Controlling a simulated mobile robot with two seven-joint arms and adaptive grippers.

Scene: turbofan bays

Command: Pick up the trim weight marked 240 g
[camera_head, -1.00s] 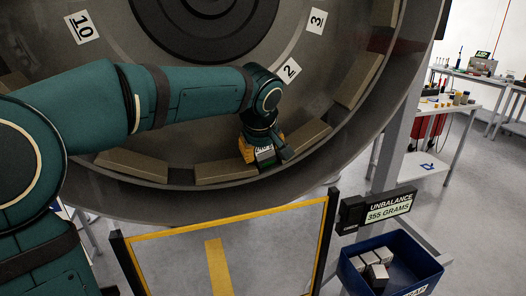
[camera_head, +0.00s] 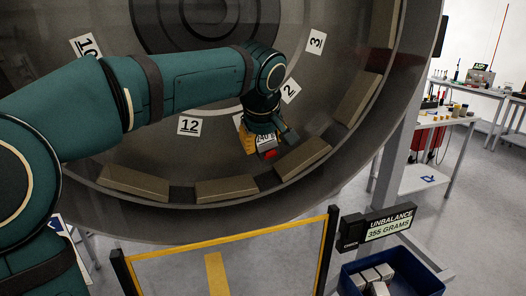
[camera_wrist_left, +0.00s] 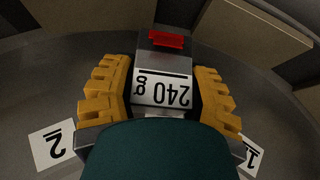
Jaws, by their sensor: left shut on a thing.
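The trim weight (camera_wrist_left: 162,68) is a grey metal block with a white label reading 240 g, upside down in the left wrist view, and a red piece on its far part. It also shows in the head view (camera_head: 266,142). My left gripper (camera_head: 258,146) is shut on it, with yellow fingers on both sides, as the left wrist view (camera_wrist_left: 160,92) shows. In the head view, it holds the weight in front of the drum's inner wall, between the labels 12 (camera_head: 189,126) and 2 (camera_head: 290,90). My right gripper is not in view.
Tan blocks (camera_head: 227,189) line the drum's rim (camera_head: 215,225). A yellow-edged barrier (camera_head: 240,233) stands in front. At the lower right, a blue bin (camera_head: 420,283) holds several grey blocks below a sign (camera_head: 376,226) reading UNBALANCE 355 GRAMS. Benches stand at the right.

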